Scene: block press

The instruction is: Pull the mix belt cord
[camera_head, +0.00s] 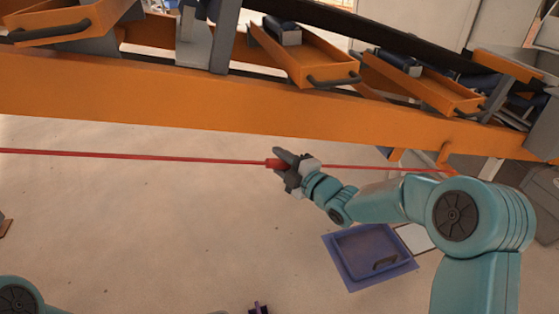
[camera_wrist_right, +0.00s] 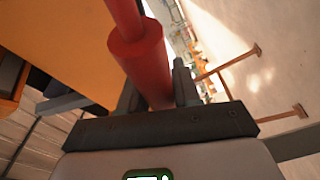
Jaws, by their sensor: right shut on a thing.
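The red belt cord (camera_head: 150,157) runs across the head view below an orange beam, with a thicker red handle (camera_head: 273,163) on it. My right gripper (camera_head: 285,160) is at this handle, and its jaws are shut on it. In the right wrist view the red handle (camera_wrist_right: 142,58) passes between the two dark fingers (camera_wrist_right: 158,95) of my right gripper. The part of the handle deepest in the jaws is hidden.
The orange conveyor beam (camera_head: 200,98) spans the view above the cord, with several orange trays (camera_head: 305,62) holding blocks on top. A blue-purple tray (camera_head: 345,270) lies on the floor below my right arm. The floor at the left and middle is mostly clear.

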